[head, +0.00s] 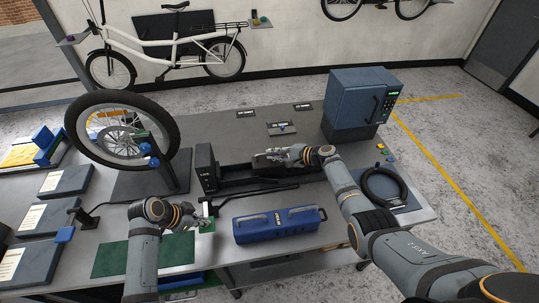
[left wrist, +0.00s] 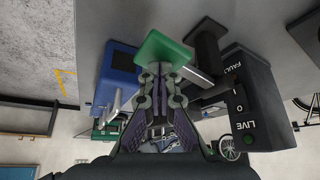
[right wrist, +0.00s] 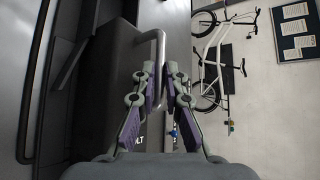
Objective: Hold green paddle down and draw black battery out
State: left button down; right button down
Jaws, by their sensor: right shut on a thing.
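The black battery (head: 268,163) lies in the long black dock (head: 238,184) on the bench. My right gripper (head: 305,153) is shut on the battery's grey bar handle (right wrist: 158,38), as the right wrist view (right wrist: 160,72) shows. The dock's end block (head: 205,168) is marked LIVE, with FAULT and a green lamp in the left wrist view (left wrist: 252,110). The green paddle (left wrist: 163,48) sticks out beside that block on a bar. My left gripper (left wrist: 161,72) has its fingers close together, right at the paddle; whether it presses it down I cannot tell.
A blue case (head: 279,225) with handles stands just in front of the dock. A bike wheel on a stand (head: 122,142) is to the left. A blue cabinet (head: 355,100) stands behind at right, and a black coiled ring (head: 388,187) lies on the right end.

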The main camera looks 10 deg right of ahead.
jog(key=shift+w+d+r, duration=0.1)
jog(key=shift+d+r, duration=0.05)
jog(key=shift+d, duration=1.85)
pick_arm(q)
notch_tip(320, 180, up, 7)
jog(key=shift+r, duration=0.1)
jog(key=v, duration=0.8)
jog(key=shift+w, duration=0.1)
pick_arm(e)
jog(key=c, duration=1.3)
grip_release()
jog(key=shift+c, duration=0.2)
